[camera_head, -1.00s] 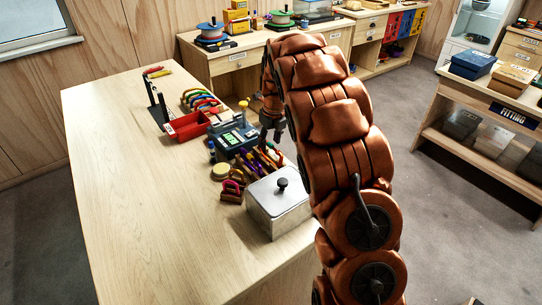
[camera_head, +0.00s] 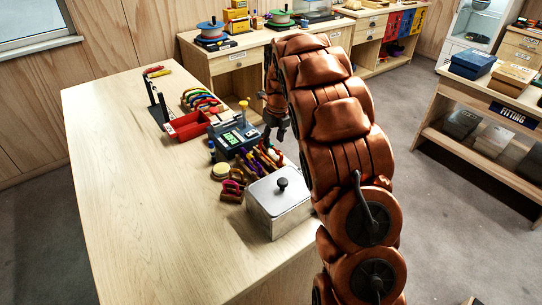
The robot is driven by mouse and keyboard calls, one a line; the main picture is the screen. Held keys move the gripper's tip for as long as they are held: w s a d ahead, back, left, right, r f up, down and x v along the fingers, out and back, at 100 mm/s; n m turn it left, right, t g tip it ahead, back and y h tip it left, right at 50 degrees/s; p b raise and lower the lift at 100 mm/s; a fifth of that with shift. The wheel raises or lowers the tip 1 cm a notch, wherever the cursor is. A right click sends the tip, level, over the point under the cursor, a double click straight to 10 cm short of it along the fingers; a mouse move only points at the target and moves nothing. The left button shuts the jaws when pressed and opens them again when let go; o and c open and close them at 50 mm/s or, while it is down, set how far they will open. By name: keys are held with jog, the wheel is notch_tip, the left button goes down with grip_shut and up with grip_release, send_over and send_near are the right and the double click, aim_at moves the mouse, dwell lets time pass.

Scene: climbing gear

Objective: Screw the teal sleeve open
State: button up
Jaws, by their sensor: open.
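I cannot make out the teal sleeve for certain at this size. A row of coloured carabiners (camera_head: 201,101) stands at the back of the wooden bench, and more small coloured pieces (camera_head: 232,186) sit beside the metal box. My gripper (camera_head: 275,136) is open and small in view, pointing down over the bench's right side. It is just right of the blue-grey device with a green display (camera_head: 234,136) and appears apart from it. No object shows between its fingers. My arm hides what lies behind it.
A lidded metal box (camera_head: 279,203) stands at the bench's right edge. A red tray (camera_head: 186,125) and dark upright posts (camera_head: 158,103) are at the back. Several upright coloured tools (camera_head: 259,160) crowd the space below my gripper. The bench's left side (camera_head: 125,180) is bare.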

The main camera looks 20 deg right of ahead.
jog(key=shift+d+f, duration=0.1)
jog(key=shift+f, duration=0.8)
jog(key=shift+f+b, duration=0.3)
jog(key=shift+f, duration=0.15)
dwell(0.3)
jog(key=shift+s+a, duration=0.1)
jog(key=shift+a, duration=0.65)
